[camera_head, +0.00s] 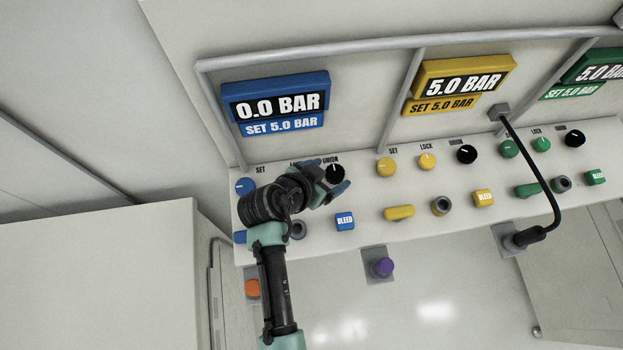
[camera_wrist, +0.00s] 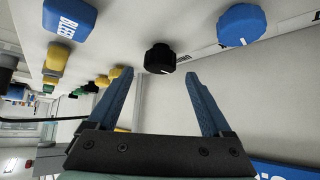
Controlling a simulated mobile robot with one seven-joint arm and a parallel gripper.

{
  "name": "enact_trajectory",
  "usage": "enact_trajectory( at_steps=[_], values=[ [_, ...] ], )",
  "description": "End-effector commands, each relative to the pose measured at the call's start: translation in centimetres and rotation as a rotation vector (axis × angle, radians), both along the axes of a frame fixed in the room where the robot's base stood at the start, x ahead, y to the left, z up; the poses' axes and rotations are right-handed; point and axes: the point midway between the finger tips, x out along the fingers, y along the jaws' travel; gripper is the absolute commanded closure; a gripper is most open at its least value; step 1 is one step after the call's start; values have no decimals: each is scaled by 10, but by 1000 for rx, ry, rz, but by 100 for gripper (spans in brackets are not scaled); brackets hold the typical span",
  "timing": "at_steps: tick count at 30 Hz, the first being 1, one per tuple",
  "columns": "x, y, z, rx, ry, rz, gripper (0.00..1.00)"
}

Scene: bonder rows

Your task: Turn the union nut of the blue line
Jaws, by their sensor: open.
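The union nut of the blue line is a black round knob (camera_head: 334,174) under the UNION label on the sloped panel. In the wrist view the black knob (camera_wrist: 160,58) stands just beyond the fingertips, roughly centred between them. My gripper (camera_head: 329,177) is open and empty, its blue fingers close to the nut. In the wrist view my gripper (camera_wrist: 160,74) shows both fingers spread, with no visible contact with the nut. The blue display (camera_head: 277,102) reads 0.0 BAR, SET 5.0 BAR. My arm hides the blue lock knob's place in the head view.
A blue knob (camera_wrist: 240,24) is right of the nut in the wrist view. The blue BLEED button (camera_head: 345,221) and blue set knob (camera_head: 245,186) are nearby. Yellow controls (camera_head: 399,212) lie to the right. A black cable (camera_head: 540,175) hangs farther right.

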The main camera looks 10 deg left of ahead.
Motion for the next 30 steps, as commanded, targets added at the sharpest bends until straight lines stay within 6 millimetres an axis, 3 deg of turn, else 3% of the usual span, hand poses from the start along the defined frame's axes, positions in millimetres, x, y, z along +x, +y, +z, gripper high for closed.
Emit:
enact_trajectory(
  at_steps=[15,30],
  values=[
    [-49,30,56,1,0,1,16],
    [-53,32,61,1,2,0,16]
  ],
)
